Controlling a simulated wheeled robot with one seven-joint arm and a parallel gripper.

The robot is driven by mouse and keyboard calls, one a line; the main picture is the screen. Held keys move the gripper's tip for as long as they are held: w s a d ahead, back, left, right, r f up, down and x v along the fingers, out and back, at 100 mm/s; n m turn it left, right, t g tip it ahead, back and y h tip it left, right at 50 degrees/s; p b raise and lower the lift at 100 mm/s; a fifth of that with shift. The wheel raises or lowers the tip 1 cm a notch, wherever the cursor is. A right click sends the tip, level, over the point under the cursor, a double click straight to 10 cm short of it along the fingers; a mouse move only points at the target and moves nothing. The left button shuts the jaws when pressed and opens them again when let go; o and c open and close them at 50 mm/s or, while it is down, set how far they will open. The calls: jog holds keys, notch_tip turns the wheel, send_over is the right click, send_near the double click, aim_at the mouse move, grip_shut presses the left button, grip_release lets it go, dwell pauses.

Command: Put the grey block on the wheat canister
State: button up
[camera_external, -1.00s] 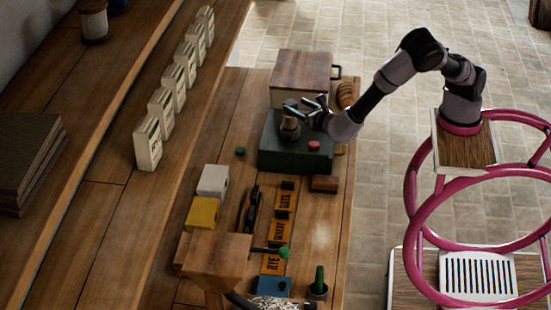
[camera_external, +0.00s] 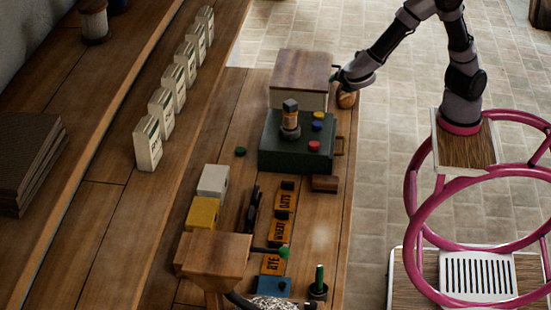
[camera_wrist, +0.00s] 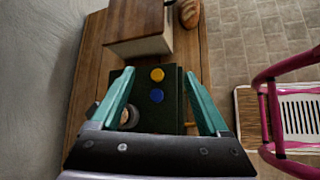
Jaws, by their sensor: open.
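A brownish canister (camera_external: 289,120) stands upright on a dark green box (camera_external: 268,150), and a dark grey block (camera_external: 290,104) sits on its top. I cannot read a label on the canister. In the wrist view a round-topped thing (camera_wrist: 129,117), partly hidden by my left finger, shows on the green box. An orange tag lettered WHEAT (camera_external: 280,232) lies on the bench between tags lettered OATS and RYE. My gripper (camera_external: 338,76) is open and empty, above and to the right of the canister, near the wooden-topped box. Its two green fingers (camera_wrist: 160,72) are spread apart in the wrist view.
A wooden-topped box (camera_external: 301,70) and a bread loaf (camera_external: 347,97) are behind the green box. Yellow (camera_external: 319,114), blue (camera_external: 317,126) and red (camera_external: 314,146) buttons are on the green box. A whitish block (camera_external: 213,180) and yellow block (camera_external: 203,213) sit at left.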

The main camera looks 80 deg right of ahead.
jog(key=s+d+r+m+t+y, duration=0.3)
jog(key=s+r+m+y, duration=0.8)
jog(key=s+r+m, duration=0.6)
jog(key=s+m, duration=0.2)
jog(key=s, duration=0.1)
jog(key=shift+d+m+t, duration=0.2)
jog(key=shift+m+t, duration=0.2)
